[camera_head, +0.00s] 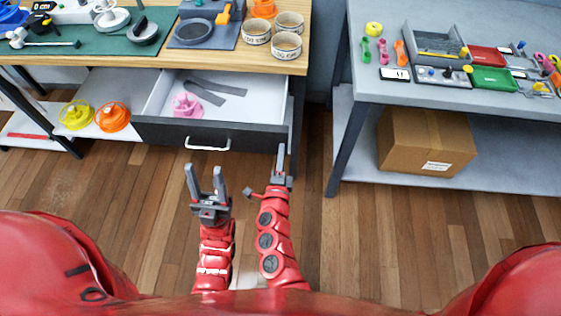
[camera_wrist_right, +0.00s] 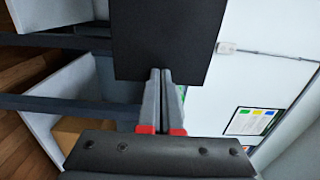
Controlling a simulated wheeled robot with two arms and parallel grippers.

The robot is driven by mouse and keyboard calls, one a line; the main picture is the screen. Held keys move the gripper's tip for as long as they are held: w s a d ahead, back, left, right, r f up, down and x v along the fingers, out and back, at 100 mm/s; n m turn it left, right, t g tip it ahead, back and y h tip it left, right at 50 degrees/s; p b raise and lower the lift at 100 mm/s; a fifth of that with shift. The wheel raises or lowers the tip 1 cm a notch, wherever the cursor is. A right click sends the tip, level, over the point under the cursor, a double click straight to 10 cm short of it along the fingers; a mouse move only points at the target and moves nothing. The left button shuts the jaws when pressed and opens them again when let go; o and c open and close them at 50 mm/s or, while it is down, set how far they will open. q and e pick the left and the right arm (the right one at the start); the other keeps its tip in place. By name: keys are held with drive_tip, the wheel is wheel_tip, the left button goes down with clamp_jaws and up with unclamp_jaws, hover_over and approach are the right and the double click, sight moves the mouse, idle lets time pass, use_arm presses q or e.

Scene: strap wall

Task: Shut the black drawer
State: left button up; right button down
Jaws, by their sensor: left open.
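The black drawer (camera_head: 245,137) under the wooden table is pulled out. Its dark front has a pale handle (camera_head: 207,145), and its light interior holds a pink object and dark grey strips. My left gripper (camera_head: 205,180) is open and empty, below the handle in the head view. My right gripper (camera_head: 281,160) has its fingers together with nothing visible between them. Its tip is close to the right end of the drawer front; I cannot tell whether it touches. In the right wrist view a dark flat panel (camera_wrist_right: 168,35) lies just ahead of the fingertips (camera_wrist_right: 160,75).
The wooden table (camera_head: 265,61) carries a green mat, a grey tray and several round tins. Yellow and orange round items (camera_head: 112,116) sit on a shelf left of the drawer. A grey table (camera_head: 460,94) stands at right, with a cardboard box (camera_head: 425,140) below.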

drive_tip(key=w+d+b, duration=0.1)
drive_tip(key=w+b, duration=0.9)
drive_tip(key=w, duration=1.3)
drive_tip(key=shift+w+r, duration=0.25)
drive_tip(key=shift+r, duration=0.1)
